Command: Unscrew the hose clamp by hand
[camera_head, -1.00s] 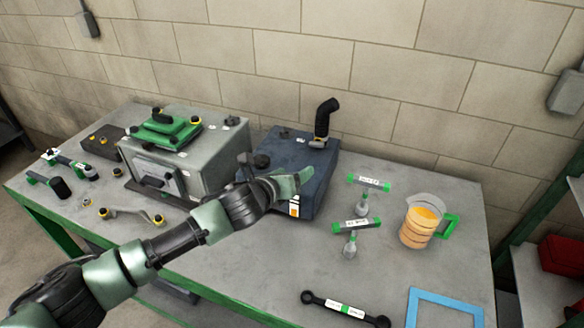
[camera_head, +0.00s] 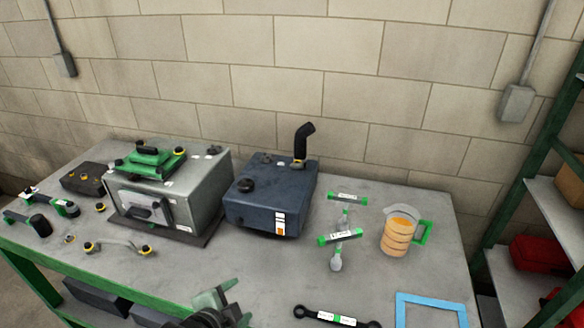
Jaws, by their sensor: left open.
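A black elbow hose (camera_head: 303,142) stands upright on the back right of the dark blue tank (camera_head: 262,203). The hose clamp (camera_head: 299,163) is a small yellowish band at the foot of the hose; its details are too small to tell. My left gripper (camera_head: 228,300) is at the bottom edge of the view, over the front of the bench, open and well apart from the tank and clamp. Nothing shows between its fingers. My right gripper is not in view.
A grey engine block (camera_head: 190,200) with a green top stands left of the tank. Right of it are two green-handled tools (camera_head: 340,237), a jug of orange liquid (camera_head: 398,236), a black wrench (camera_head: 338,318) and a blue frame (camera_head: 432,300). Bare bench lies before the tank.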

